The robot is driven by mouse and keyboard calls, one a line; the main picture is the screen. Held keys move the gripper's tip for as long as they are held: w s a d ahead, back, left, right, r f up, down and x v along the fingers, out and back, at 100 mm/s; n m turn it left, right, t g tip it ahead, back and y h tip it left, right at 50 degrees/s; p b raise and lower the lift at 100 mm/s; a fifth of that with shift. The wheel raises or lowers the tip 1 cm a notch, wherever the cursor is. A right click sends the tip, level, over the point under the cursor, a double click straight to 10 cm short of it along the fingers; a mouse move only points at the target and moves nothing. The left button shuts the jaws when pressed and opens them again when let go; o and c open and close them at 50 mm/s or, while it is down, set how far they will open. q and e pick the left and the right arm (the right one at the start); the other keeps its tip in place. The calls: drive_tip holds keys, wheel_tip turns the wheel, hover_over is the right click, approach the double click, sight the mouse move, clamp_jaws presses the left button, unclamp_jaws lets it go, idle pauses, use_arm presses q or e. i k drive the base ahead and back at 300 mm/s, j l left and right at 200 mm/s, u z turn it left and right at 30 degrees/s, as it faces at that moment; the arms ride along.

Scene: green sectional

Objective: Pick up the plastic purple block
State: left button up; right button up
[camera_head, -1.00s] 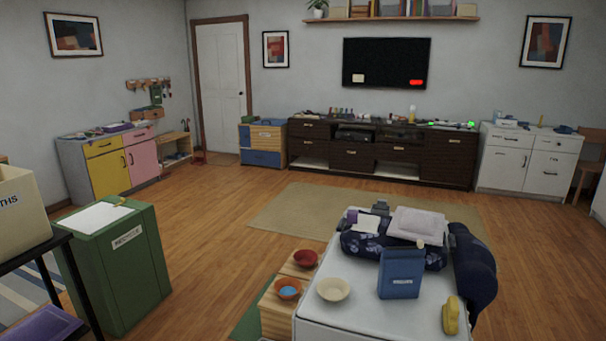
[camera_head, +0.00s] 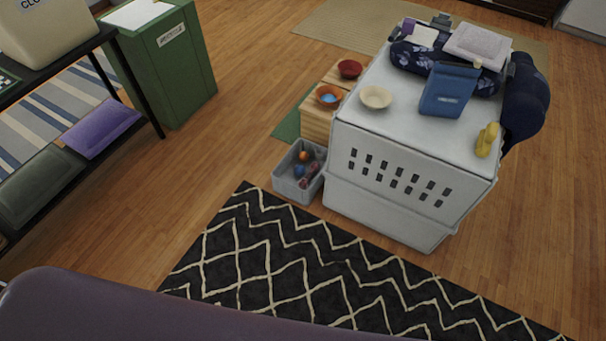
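A small purple thing (camera_head: 408,24) stands at the back left of the white crate, by a patterned dark blue bag (camera_head: 408,57). It may be the plastic purple block, but it is too small here to be sure. A white card or paper (camera_head: 422,36) is just in front of it. Neither of my grippers shows in the head view.
The white crate (camera_head: 400,205) also bears a cream bowl (camera_head: 376,97), a blue pouch (camera_head: 448,90) and a yellow thing (camera_head: 487,140). A grey bin (camera_head: 290,187) stands beside it. A black rug (camera_head: 300,265) and open floor lie in front. A dark purplish surface (camera_head: 130,310) fills the bottom left.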

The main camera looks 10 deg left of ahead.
sight(408, 24)
drive_tip(key=i+j+u, duration=0.35)
drive_tip(key=i+u, duration=0.15)
drive_tip(key=i+j+u, duration=0.25)
drive_tip(key=u, duration=0.2)
drive_tip(key=i+j+u, duration=0.1)
drive_tip(key=i+u, duration=0.75)
drive_tip(key=i+z, duration=0.75)
drive_tip(key=i+j+z, duration=0.35)
drive_tip(key=i, duration=0.15)
drive_tip(key=i+l+z, duration=0.1)
drive_tip(key=i+z, duration=0.15)
drive_tip(key=z, duration=0.25)
drive_tip(key=i+z, duration=0.2)
drive_tip(key=z, duration=0.3)
drive_tip(key=i+j+z, duration=0.1)
drive_tip(key=i+z, duration=0.15)
drive_tip(key=z, duration=0.25)
drive_tip(key=i+j+z, duration=0.2)
drive_tip(key=z, duration=0.25)
